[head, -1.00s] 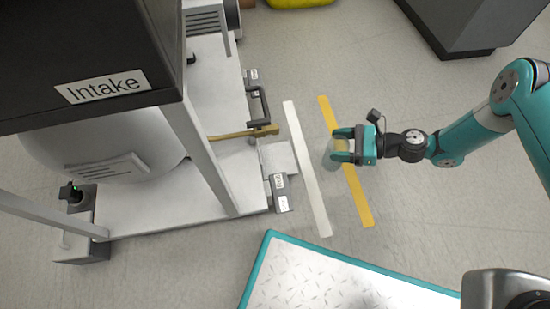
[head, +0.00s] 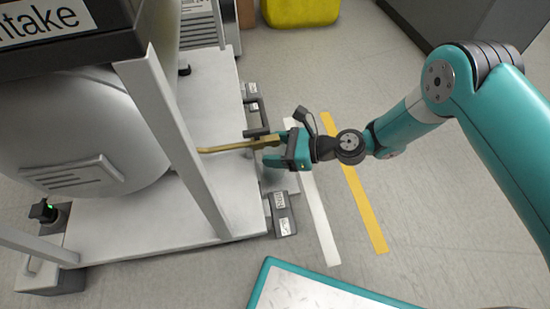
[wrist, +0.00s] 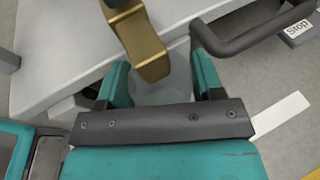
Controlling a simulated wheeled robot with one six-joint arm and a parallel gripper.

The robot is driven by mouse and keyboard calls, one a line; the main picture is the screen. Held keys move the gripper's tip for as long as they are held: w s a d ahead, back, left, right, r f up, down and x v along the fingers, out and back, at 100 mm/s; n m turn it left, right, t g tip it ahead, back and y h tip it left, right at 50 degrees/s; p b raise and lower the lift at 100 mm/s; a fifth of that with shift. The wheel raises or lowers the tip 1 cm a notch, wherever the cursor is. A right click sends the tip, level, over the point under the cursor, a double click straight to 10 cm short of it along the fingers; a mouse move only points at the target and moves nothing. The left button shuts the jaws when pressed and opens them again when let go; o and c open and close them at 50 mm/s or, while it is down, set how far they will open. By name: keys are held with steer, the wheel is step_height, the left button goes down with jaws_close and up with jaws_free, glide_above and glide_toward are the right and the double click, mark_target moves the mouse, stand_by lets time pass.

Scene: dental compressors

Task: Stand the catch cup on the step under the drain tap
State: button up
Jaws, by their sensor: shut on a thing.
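The catch cup, a clear, pale cup (wrist: 162,96), is between the two teal fingers of my gripper (wrist: 160,82) in the wrist view. My gripper (head: 276,151) is shut on it. The brass drain tap (head: 240,146) sticks out from the compressor base; in the wrist view its spout (wrist: 153,66) lies over the cup's mouth and covers part of it. The step (head: 286,182), a small pale grey plate, juts out at floor level below my gripper. My gripper hides most of the cup in the head view, and I cannot tell whether its bottom touches the step.
A dark handle (wrist: 250,32) runs close beside my gripper's right finger. A labelled grey block (head: 282,214) stands just in front of the step. White (head: 320,222) and yellow (head: 357,195) floor stripes run to the right. A teal-edged plate (head: 310,290) lies nearer me.

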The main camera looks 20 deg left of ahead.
step_height(320, 180, down, 3)
steer(key=shift+r+b, duration=0.15)
steer(key=shift+b, duration=0.55)
steer(key=shift+r, duration=0.15)
steer(key=o, duration=1.2)
